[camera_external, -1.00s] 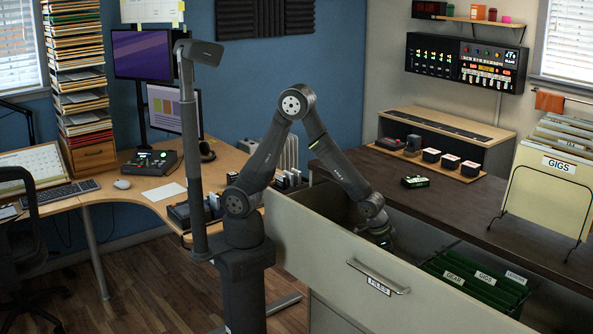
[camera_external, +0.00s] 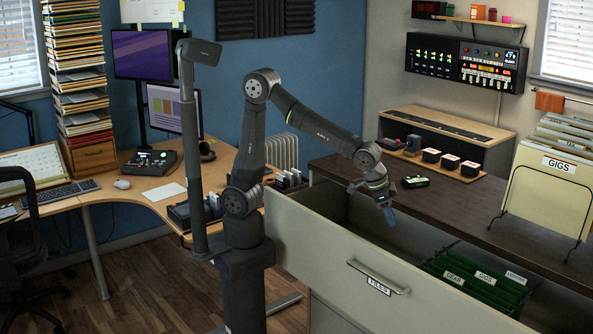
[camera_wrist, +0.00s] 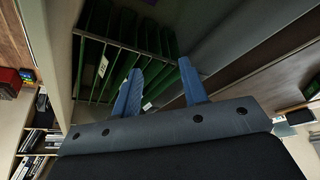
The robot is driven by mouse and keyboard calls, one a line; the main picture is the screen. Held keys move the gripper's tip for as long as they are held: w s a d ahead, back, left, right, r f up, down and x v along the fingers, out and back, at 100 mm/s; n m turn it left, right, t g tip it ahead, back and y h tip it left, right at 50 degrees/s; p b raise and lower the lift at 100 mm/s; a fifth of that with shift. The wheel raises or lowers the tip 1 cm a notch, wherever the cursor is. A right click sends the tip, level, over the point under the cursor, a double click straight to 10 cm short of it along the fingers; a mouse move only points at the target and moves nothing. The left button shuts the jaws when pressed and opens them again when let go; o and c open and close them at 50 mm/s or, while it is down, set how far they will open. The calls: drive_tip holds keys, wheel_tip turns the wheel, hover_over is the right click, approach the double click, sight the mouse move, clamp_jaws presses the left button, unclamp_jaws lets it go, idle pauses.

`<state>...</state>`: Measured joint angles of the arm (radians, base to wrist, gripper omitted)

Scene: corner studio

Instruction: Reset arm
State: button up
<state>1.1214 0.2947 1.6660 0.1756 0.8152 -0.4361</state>
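My arm (camera_external: 322,128) reaches from its base over the open drawer, bent at the elbow. My gripper (camera_external: 386,210) points down above the drawer opening, near its far edge. In the wrist view my gripper (camera_wrist: 159,66) shows two blue fingers spread apart with nothing held between them. The open file drawer (camera_external: 315,240) has a handle and a "FILES" label on its front. Green hanging folders (camera_external: 470,283) stand in its right part, and they also show in the wrist view (camera_wrist: 124,30). The drawer floor under my gripper is dark and mostly hidden.
A "GIGS" file rack (camera_external: 552,185) stands at the right. A lamp-like post (camera_external: 193,150) rises left of my base.

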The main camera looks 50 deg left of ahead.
wheel_tip(320, 180, up, 14)
drive_tip(key=w, duration=0.1)
drive_tip(key=shift+w+a+f, duration=0.2)
drive_tip(key=shift+w+a, duration=0.05)
drive_tip(key=shift+w, duration=0.15)
